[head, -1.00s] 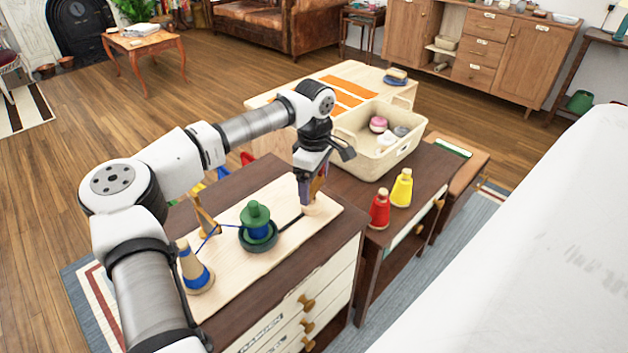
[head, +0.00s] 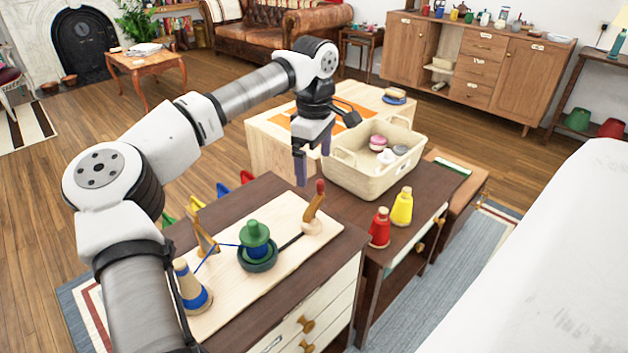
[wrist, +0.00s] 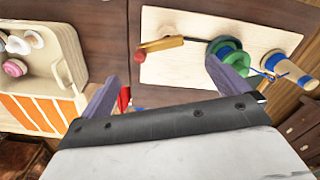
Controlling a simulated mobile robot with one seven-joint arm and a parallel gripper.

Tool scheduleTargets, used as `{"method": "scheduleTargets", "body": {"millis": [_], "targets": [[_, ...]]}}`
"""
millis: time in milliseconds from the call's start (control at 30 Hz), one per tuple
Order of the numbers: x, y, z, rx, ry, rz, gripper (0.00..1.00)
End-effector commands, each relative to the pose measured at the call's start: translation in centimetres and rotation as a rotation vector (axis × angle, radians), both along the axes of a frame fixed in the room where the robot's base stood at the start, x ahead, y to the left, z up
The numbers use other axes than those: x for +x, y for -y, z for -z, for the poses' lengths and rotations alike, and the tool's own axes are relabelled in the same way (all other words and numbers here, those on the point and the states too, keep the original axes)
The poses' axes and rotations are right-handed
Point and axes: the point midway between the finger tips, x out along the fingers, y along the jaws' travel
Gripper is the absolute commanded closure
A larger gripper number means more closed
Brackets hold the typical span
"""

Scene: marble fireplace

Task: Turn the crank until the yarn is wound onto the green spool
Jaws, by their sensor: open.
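The green spool (head: 254,233) stands on a pale wooden board (head: 225,308), with blue yarn around its lower core; it also shows in the wrist view (wrist: 229,55). A dark crank arm runs from its base to an upright wooden crank handle (head: 313,205) with a red tip, seen in the wrist view too (wrist: 160,43). Blue yarn stretches from the spool past a wooden guide post (head: 205,234) to a cone (head: 187,279) with blue yarn at its base. My gripper (head: 313,170) is open and empty, above and apart from the handle, toward the basket side.
A cream basket (head: 365,182) with several small items stands behind and right of the board. Red (head: 380,228) and yellow (head: 402,207) bottle-shaped spools stand on the dark cabinet to the right. A low pale table (head: 262,147) with orange strips lies behind.

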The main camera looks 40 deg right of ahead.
Motion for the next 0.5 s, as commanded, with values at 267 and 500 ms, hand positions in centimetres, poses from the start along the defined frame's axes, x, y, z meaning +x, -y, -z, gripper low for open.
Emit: {"method": "scheduleTargets", "body": {"millis": [267,500], "targets": [[0.0,0.0,-2.3,0.001,0.000,0.000,0.00],[0.0,0.0,-2.4,0.001,0.000,0.000,0.00]]}}
